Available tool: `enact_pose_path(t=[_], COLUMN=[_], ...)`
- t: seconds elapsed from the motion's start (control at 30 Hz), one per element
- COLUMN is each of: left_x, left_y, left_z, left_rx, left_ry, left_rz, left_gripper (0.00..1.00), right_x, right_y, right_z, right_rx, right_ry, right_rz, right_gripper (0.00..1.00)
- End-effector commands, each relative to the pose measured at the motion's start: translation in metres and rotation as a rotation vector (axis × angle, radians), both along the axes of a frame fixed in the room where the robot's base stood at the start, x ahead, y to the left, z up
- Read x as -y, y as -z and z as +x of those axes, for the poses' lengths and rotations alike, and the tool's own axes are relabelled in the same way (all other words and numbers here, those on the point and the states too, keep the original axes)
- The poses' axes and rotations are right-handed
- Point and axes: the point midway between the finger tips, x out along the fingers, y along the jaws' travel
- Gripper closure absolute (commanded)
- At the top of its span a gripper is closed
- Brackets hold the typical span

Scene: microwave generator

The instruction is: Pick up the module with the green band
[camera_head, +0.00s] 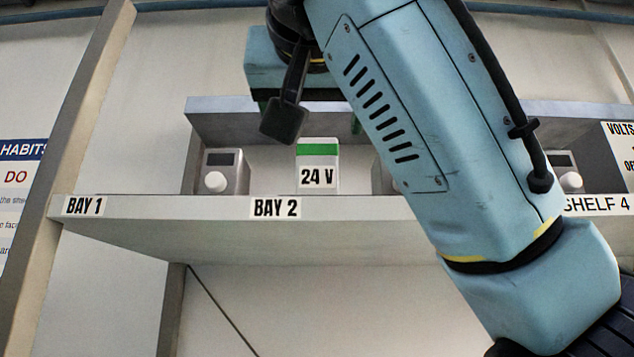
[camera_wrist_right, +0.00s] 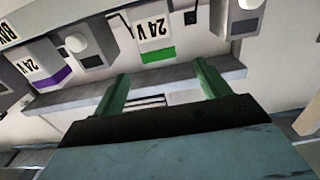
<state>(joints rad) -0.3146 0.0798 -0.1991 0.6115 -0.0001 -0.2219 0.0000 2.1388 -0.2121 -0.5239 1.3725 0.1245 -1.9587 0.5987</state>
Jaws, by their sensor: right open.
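The module with the green band (camera_head: 318,176) is a white block labelled "24 V", upright on the shelf near BAY 2. In the right wrist view the same module (camera_wrist_right: 153,32) appears upside down, beyond the fingertips and roughly in line with the gap between them. My right gripper (camera_head: 308,115) is above the module in the head view, its green fingers partly hidden by my own arm. In the wrist view my right gripper (camera_wrist_right: 162,72) is open and empty, its two green fingers wide apart and clear of the module. My left gripper is not in view.
A purple-banded "24 V" module (camera_wrist_right: 45,62) shows in the wrist view. My arm hides the shelf's right part in the head view.

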Motion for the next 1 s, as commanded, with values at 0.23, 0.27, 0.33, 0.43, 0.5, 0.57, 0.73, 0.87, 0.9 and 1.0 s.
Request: enact_pose_path(t=[0.23, 0.27, 0.33, 0.43, 0.5, 0.57, 0.73, 0.87, 0.9, 1.0], left_x=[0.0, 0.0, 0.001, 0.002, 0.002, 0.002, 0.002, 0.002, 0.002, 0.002], left_y=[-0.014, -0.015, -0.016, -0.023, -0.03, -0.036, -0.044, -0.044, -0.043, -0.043], left_z=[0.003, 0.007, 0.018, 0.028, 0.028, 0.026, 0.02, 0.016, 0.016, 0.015], left_rx=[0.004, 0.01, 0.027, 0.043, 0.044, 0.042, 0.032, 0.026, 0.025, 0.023], left_ry=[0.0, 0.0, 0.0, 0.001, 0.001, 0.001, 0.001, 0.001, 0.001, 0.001], left_rz=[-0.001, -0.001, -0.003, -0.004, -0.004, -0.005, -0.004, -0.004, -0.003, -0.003], left_gripper=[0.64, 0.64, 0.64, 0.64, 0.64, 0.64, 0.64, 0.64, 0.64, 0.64], right_x=[0.001, 0.001, 0.001, 0.001, 0.003, 0.003, 0.003, 0.002, 0.002, 0.002], right_y=[0.0, 0.0, 0.001, 0.001, 0.001, 0.001, 0.003, 0.005, 0.005, 0.005], right_z=[0.04, 0.042, 0.045, 0.054, 0.064, 0.073, 0.093, 0.097, 0.097, 0.097], right_rx=[-0.004, -0.004, -0.004, -0.006, -0.007, -0.005, -0.005, -0.004, -0.004, -0.004], right_ry=[0.002, 0.002, 0.002, 0.003, 0.003, 0.003, 0.003, 0.001, 0.001, 0.001], right_rz=[-0.001, -0.001, -0.001, -0.001, -0.001, -0.002, -0.001, -0.001, -0.001, -0.001], right_gripper=[0.25, 0.25, 0.25, 0.25, 0.25, 0.25, 0.25, 0.25, 0.25, 0.25])
